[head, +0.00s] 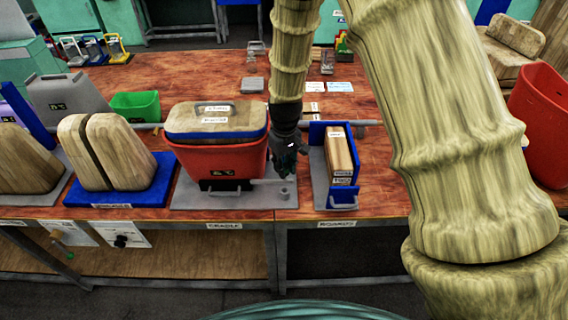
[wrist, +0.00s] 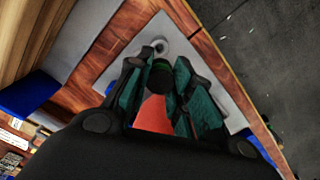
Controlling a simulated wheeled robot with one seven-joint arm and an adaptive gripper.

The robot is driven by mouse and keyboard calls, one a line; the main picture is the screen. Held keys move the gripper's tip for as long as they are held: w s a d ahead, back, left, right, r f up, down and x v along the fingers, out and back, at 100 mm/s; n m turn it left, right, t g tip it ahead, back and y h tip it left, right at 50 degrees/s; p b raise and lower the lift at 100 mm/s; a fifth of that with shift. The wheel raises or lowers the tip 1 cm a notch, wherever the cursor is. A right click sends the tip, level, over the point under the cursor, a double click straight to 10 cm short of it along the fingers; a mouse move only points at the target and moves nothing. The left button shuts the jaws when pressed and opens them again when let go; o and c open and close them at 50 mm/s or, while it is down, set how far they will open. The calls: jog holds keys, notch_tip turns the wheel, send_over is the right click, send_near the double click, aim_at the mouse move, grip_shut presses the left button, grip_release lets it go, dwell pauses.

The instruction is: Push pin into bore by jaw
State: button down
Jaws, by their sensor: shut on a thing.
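My gripper (head: 290,155) is low at the right side of the red bin (head: 235,153) on the cradle plate (head: 240,203). In the wrist view my gripper (wrist: 165,90) has its teal fingers closed around a dark round piece with a green edge (wrist: 162,76); I cannot tell whether this is the pin. A grey ring-shaped post (wrist: 160,47) stands on the grey plate just beyond the fingertips. It shows in the head view as a short post (head: 284,193), with a grey bar (head: 268,181) beside it. I cannot make out the bore.
A wooden lid (head: 216,119) sits on the red bin. A blue holder (head: 317,135) with upright wooden boards (head: 341,152) stands close to the gripper's right. A blue base with wooden halves (head: 120,190) is at left. My arm covers the right-hand part of the bench.

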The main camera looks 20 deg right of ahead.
jog(key=shift+f+b, duration=0.9)
jog(key=shift+f, duration=1.45)
jog(key=shift+f, duration=1.5)
dwell(1.1)
jog(key=shift+r, duration=0.15)
jog(key=shift+r+p, duration=0.7)
jog(key=shift+r, duration=0.4)
jog(key=shift+p, duration=0.4)
dwell(1.4)
